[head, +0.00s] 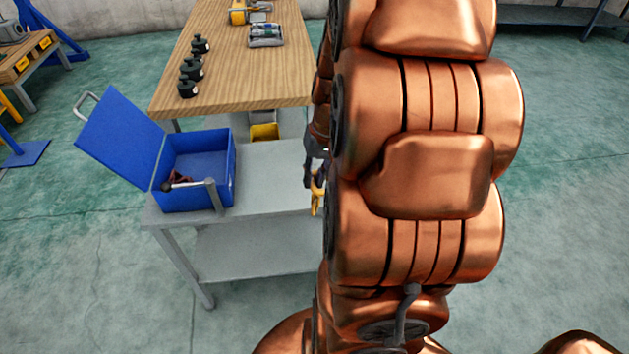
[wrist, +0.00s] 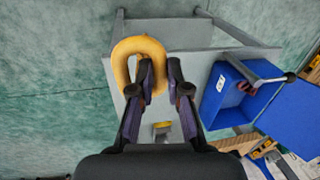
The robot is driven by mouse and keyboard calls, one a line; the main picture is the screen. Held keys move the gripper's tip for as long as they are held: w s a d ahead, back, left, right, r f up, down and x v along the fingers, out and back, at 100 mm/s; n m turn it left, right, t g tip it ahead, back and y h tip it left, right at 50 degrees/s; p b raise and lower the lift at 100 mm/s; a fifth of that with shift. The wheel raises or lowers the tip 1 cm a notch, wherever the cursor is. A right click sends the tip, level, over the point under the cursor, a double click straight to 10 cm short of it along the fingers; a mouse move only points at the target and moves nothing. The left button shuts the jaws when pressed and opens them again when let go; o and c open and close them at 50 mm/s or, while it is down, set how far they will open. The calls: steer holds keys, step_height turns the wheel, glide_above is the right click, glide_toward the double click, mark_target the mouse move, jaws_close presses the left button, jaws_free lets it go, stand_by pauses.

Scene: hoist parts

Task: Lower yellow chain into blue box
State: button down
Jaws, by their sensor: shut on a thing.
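The yellow chain (head: 317,196) hangs below my gripper (head: 315,160) in the head view, right of the blue box. In the wrist view, it appears as a thick yellow loop (wrist: 122,62) at the fingertips of my gripper (wrist: 161,82), beside and partly behind the left finger. My gripper is shut on it. The blue box (head: 190,202) stands on the grey cart with its lid (head: 120,135) open to the left. The box also shows in the wrist view (wrist: 222,108), right of my gripper. My arm hides part of the gripper in the head view.
A dark reddish item (head: 181,176) lies in the box, and a grey bar with a black knob crosses its front. The grey cart top (head: 275,180) is clear right of the box. A wooden table (head: 235,85) with several black weights (head: 192,68) stands behind.

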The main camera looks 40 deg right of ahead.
mark_target(313, 181)
steer(key=shift+r+p, duration=0.8)
steer(key=shift+r, duration=2.55)
steer(key=shift+w, duration=0.15)
steer(key=w+a+p, duration=0.2)
steer(key=w, duration=1)
steer(key=w+a+p, duration=0.3)
steer(key=w, duration=1)
steer(key=w+a+p, duration=0.2)
steer(key=w+a, duration=0.1)
steer(key=w, duration=0.9)
steer(key=shift+w+a, duration=0.15)
steer(key=shift+w, duration=0.2)
